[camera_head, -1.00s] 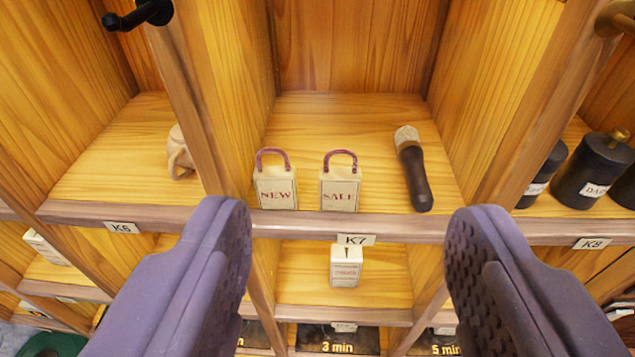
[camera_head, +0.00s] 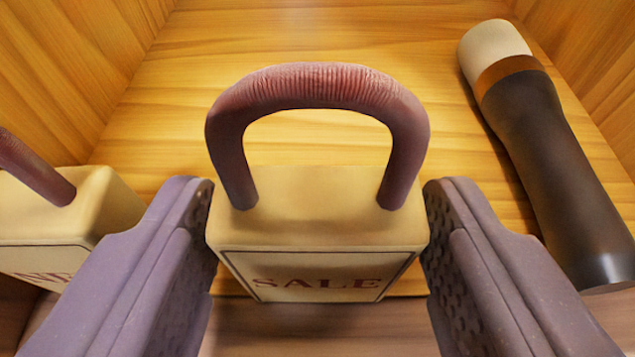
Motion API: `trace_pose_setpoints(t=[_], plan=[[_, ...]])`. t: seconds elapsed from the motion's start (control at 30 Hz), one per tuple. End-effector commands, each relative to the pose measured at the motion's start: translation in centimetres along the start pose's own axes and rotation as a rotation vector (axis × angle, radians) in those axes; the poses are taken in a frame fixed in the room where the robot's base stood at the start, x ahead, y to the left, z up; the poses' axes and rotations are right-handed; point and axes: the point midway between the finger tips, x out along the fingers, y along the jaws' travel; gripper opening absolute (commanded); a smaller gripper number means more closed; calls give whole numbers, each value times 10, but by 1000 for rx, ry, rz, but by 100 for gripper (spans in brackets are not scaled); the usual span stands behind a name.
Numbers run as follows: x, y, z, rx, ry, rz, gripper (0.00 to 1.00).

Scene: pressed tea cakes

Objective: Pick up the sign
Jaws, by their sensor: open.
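The cream SALE sign (camera_head: 316,235) stands upright on the wooden shelf in the middle of the view, with a dark pink arched handle (camera_head: 318,85) on top. My gripper (camera_head: 318,200) is open, with one purple finger at the left side of the sign and one at its right side. Both fingers are very close to the sign's sides; I cannot tell whether they touch. A second cream sign (camera_head: 60,220) with the same kind of handle is at the left edge, partly cut off and partly behind my left finger.
A dark brush-like tool (camera_head: 545,150) with a pale end lies on the shelf (camera_head: 330,35) at the right, close to my right finger. Wooden walls enclose the compartment left and right. The shelf behind the sign is clear.

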Motion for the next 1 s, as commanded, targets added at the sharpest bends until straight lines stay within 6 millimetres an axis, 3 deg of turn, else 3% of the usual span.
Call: trace_pose_setpoints(t=[0.2,0.47,0.63,1.0], plan=[[31,0,-1,0,0,0,62],[34,0,-1,0,1,0,62],[34,0,-1,0,1,0,23],[32,0,-6,0,2,0,23]])
